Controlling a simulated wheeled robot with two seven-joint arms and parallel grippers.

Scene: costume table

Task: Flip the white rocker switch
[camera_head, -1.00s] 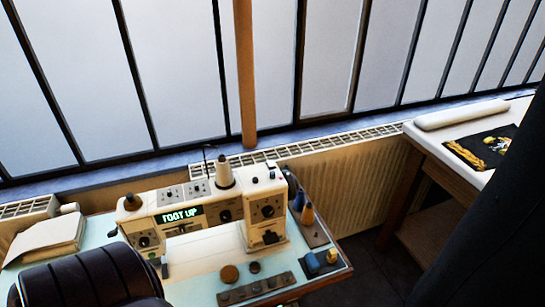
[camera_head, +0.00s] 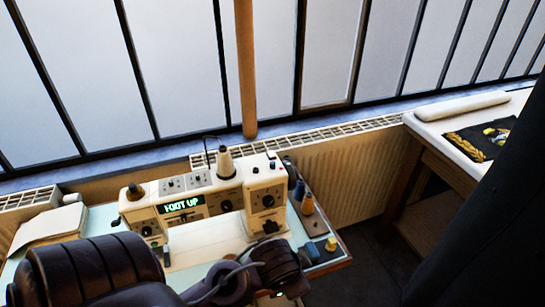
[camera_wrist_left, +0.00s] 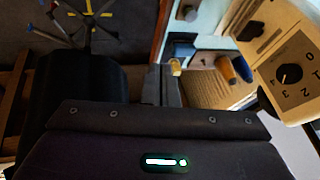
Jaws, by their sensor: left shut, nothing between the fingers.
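The cream sewing machine (camera_head: 240,208) stands on the pale blue table, with dark dials and a lit display (camera_head: 182,204) reading "FOOT UP". Small light panels with tiny controls (camera_head: 172,184) sit on its top; I cannot tell which control is the white rocker switch. My left arm reaches in from the lower left, its wrist in front of the machine's right end. In the left wrist view my left gripper (camera_wrist_left: 168,83) is shut and empty, and the machine's dial face (camera_wrist_left: 289,74) is to its right, apart from it. My right gripper is not in view.
Orange (camera_head: 308,205) and blue (camera_head: 298,190) thread cones stand right of the machine. A blue block (camera_head: 310,250) and a yellow piece (camera_head: 331,243) lie near the table's right edge. A stack of cloth (camera_head: 50,226) is at left. A large dark shape covers the right edge.

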